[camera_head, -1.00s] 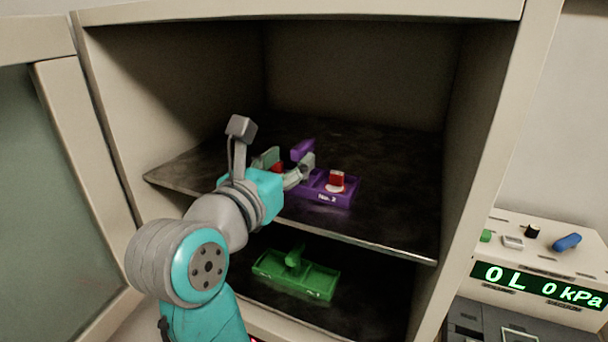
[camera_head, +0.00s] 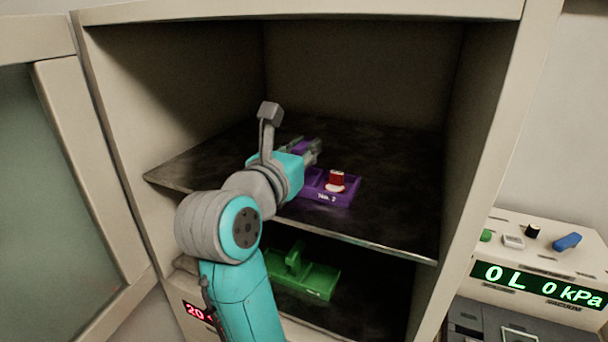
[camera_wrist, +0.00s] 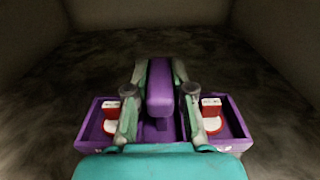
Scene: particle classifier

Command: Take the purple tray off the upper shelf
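The purple tray (camera_head: 346,201) lies on the upper shelf (camera_head: 392,215), its label facing the front. In the wrist view the tray (camera_wrist: 88,131) shows a raised purple handle (camera_wrist: 160,88) in its middle and a red-and-white item in the compartment on each side. My gripper (camera_head: 306,150) is above the tray. In the wrist view my gripper (camera_wrist: 160,75) has one finger on each side of the handle, with narrow gaps that make it look open. In the head view my arm hides the tray's left part and most of the handle.
A green tray (camera_head: 310,281) with a handle is on the lower shelf, below the upper shelf's edge. Cabinet walls close in both sides, and the open door (camera_head: 92,170) stands at left. A device with a display (camera_head: 540,285) is outside at right.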

